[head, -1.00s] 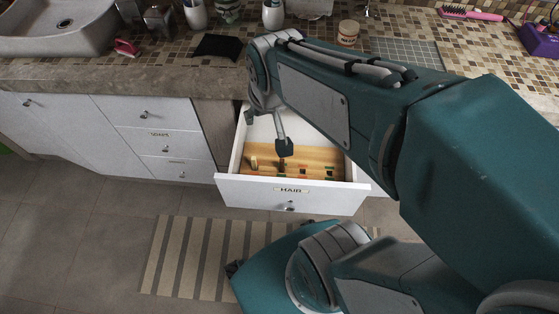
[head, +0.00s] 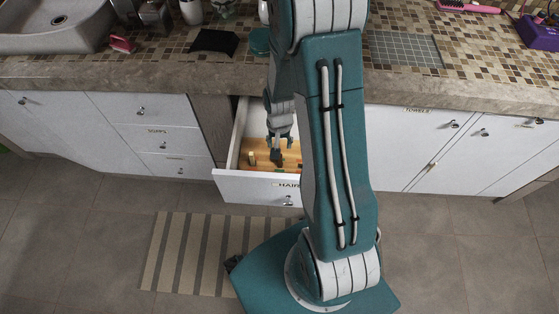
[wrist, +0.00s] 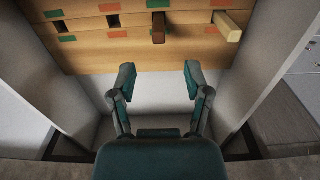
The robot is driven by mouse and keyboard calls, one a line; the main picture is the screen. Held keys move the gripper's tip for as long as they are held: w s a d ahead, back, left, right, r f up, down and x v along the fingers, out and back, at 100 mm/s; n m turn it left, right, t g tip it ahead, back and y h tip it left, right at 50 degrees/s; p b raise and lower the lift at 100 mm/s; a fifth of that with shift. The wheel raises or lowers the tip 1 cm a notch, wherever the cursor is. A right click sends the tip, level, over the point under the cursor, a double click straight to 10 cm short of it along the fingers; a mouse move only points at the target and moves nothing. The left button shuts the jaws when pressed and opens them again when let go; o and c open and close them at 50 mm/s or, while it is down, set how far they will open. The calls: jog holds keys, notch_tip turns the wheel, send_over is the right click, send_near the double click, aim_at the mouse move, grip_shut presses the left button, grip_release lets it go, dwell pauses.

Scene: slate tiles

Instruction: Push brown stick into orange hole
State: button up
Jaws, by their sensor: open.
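In the wrist view a wooden board (wrist: 85,52) has a row of dark square holes with green and orange marks beside them. The brown stick (wrist: 158,30) juts up from the board near its middle. Orange marks lie by a hole (wrist: 113,20) to its left and by the pale stick's place to its right. My gripper (wrist: 160,82) is open and empty, its fingertips apart from the brown stick and just short of the board's edge. In the head view the board (head: 292,150) lies in the open drawer, partly hidden by my arm.
A pale wooden stick (wrist: 228,28) juts from the board right of the brown one. The drawer's walls (wrist: 270,85) rise close on both sides of my gripper. The countertop (head: 225,70) overhangs behind the drawer, with a black cloth (head: 214,41) on it.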

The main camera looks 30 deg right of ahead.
aim_at(280, 162)
notch_tip(280, 162, down, 11)
jog(key=shift+f, duration=0.1)
dwell(0.6)
jog(key=c, duration=0.9)
